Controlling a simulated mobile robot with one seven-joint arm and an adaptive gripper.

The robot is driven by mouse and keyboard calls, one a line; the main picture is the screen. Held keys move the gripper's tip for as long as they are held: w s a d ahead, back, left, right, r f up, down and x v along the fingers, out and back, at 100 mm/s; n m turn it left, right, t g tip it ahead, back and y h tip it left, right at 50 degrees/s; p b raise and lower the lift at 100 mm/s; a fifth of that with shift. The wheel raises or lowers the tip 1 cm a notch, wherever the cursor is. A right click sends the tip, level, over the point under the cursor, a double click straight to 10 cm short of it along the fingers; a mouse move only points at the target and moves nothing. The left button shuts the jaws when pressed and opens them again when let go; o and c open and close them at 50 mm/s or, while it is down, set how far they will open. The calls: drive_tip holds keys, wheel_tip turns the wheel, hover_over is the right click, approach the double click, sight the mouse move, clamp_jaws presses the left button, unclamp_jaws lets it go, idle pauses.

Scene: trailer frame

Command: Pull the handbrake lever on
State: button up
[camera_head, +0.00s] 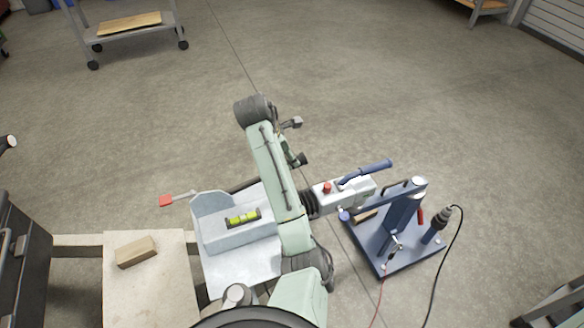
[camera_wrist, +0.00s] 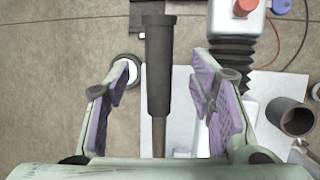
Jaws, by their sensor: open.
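The handbrake lever (camera_wrist: 160,70), a dark rod with a thicker black grip, stands lengthwise in the middle of the wrist view. My gripper (camera_wrist: 161,88) is open, with one purple-padded finger on each side of the lever. Clear gaps show between the grip and both pads, so neither finger touches it there. The lever's lower end runs down behind my gripper's palm. In the head view my arm covers much of the area around the lever, and I cannot clearly make out the gripper's fingers there.
Black bellows (camera_wrist: 232,62) and a red knob (camera_wrist: 245,7) lie close right of the lever. In the head view the coupling has a blue handle (camera_head: 375,167). A blue stand (camera_head: 403,212) with cables is right. A grey box (camera_head: 217,235) bears a spirit level (camera_head: 243,218).

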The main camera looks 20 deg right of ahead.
drive_tip(key=x, duration=0.7)
drive_tip(key=shift+w+d+f, duration=0.1)
drive_tip(key=shift+w+f, duration=0.05)
drive_tip(key=shift+f, duration=0.15)
drive_tip(key=shift+c, duration=0.3)
clamp_jaws()
